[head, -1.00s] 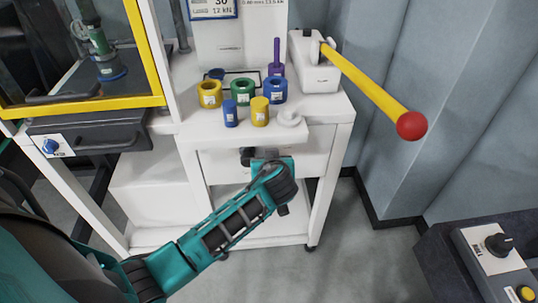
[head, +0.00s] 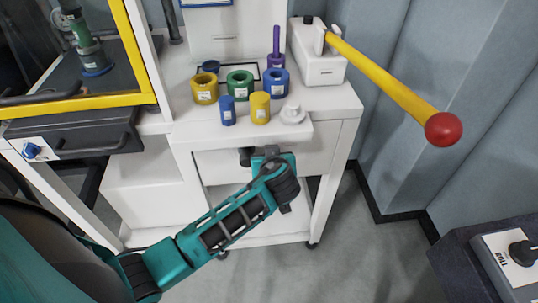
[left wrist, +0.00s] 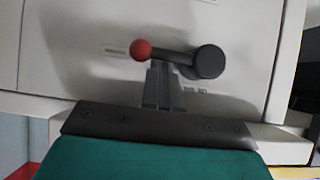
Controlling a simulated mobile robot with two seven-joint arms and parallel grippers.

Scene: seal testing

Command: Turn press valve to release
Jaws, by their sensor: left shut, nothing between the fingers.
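The press valve shows in the left wrist view as a dark round hub (left wrist: 209,62) with a short lever running left to a red ball (left wrist: 141,49). It sits on a pale panel. In the head view a dark part of it (head: 246,156) shows on the white front below the shelf; my arm hides the rest. My left gripper (left wrist: 160,72) is shut and empty, its fingertips just below the lever between ball and hub. Whether they touch the lever I cannot tell. In the head view the left gripper (head: 268,152) is partly hidden by its wrist. My right gripper is not in view.
A white shelf (head: 185,131) above the gripper holds yellow, green and blue rings and cylinders. A long yellow handle (head: 385,78) with a red ball reaches out at right. A yellow-framed guard (head: 80,103) stands at left.

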